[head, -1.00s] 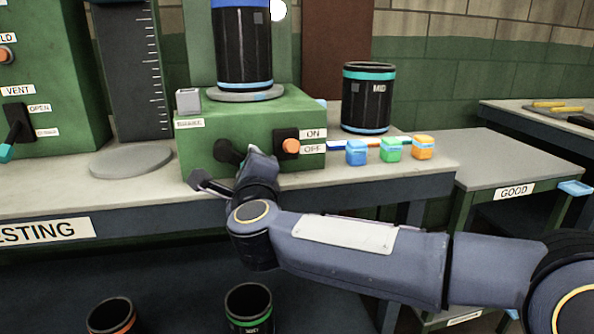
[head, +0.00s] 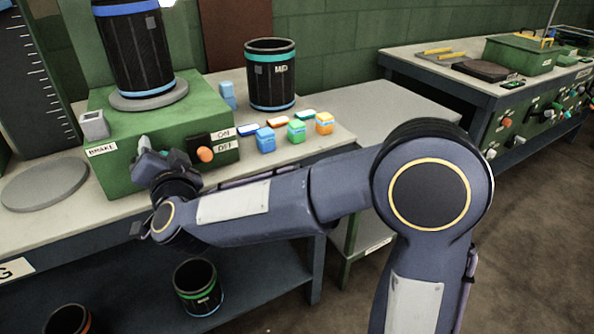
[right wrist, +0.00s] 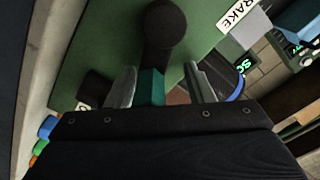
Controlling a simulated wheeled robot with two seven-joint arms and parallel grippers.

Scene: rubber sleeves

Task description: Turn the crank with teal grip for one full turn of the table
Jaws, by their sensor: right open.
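The green box (head: 105,130) carries a round grey turntable (head: 150,95) with a black sleeve (head: 135,50) with blue bands upright on it. The crank sits on the box's front; its dark round hub (right wrist: 164,22) and arm show in the right wrist view, with the teal grip (right wrist: 151,87) at the near end. My right gripper (right wrist: 158,76) is open, one finger on each side of the teal grip. In the head view my right gripper (head: 147,152) is at the box front and hides most of the crank. My left gripper is not in view.
An orange knob (head: 205,154) with ON/OFF labels is just right of my gripper. A BRAKE block (head: 94,125) is on the box's left. A MID sleeve (head: 271,75) and small coloured blocks (head: 296,131) stand to the right. A green-banded sleeve (head: 198,287) is below.

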